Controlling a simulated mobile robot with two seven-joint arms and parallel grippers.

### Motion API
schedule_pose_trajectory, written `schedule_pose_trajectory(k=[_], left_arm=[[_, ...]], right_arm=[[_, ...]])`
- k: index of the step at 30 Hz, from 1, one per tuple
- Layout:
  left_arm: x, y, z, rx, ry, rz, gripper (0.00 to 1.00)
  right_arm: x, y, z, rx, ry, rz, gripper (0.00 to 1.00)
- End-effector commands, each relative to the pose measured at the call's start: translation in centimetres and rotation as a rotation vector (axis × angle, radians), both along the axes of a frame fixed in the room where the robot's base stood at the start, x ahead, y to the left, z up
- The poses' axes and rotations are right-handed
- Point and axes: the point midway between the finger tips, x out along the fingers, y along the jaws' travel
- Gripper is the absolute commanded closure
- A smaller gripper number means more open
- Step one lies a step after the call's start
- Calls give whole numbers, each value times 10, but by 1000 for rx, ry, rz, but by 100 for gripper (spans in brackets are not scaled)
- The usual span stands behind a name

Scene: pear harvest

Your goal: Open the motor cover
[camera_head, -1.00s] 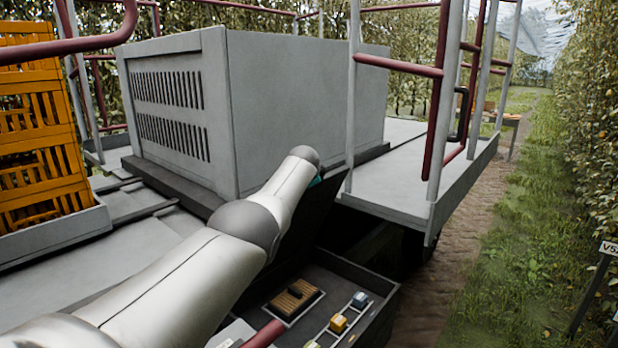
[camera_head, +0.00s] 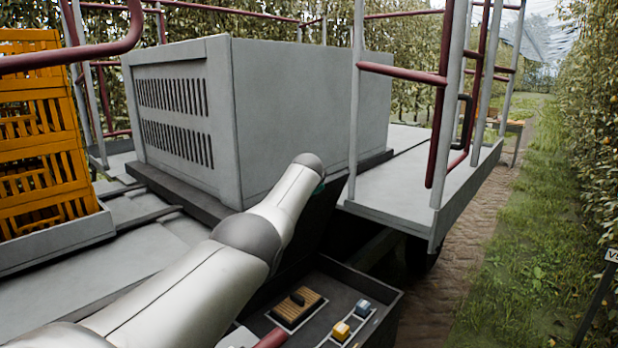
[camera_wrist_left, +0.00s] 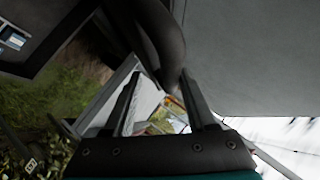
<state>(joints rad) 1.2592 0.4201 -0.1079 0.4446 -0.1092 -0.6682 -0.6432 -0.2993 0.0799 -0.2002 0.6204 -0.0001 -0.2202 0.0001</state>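The motor cover (camera_head: 300,110), a large grey box with slotted vents on its left face, sits closed on the platform in the head view. My left arm reaches along its near side; the gripper itself is hidden behind the arm there. In the left wrist view my left gripper (camera_wrist_left: 162,100) has two dark fingers apart, with a gap between them. A thick dark curved bar (camera_wrist_left: 163,45), perhaps a handle, passes close to the fingertips beside a grey panel (camera_wrist_left: 250,60). I cannot tell whether the fingers touch the bar. My right gripper is not in view.
Yellow crates (camera_head: 40,130) stand at the left. An open control box (camera_head: 345,290) with small switches lies below my arm. Red and grey railings (camera_head: 440,80) rise around the platform. A grassy path (camera_head: 520,220) runs along the right.

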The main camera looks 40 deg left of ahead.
Motion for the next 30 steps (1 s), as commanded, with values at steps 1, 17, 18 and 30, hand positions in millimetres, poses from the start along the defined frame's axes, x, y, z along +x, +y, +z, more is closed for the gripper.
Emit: schedule_pose_trajectory(k=[1, 17, 18, 30], left_arm=[[-1, -1, 1, 0, -1, -1, 45], [-20, -12, 13, 1, -2, -1, 45], [-23, -14, 13, 0, 0, 0, 45], [-46, -28, 28, 2, -1, 0, 45]], right_arm=[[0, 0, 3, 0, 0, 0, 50], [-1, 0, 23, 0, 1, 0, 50], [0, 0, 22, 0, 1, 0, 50], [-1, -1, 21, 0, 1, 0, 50]])
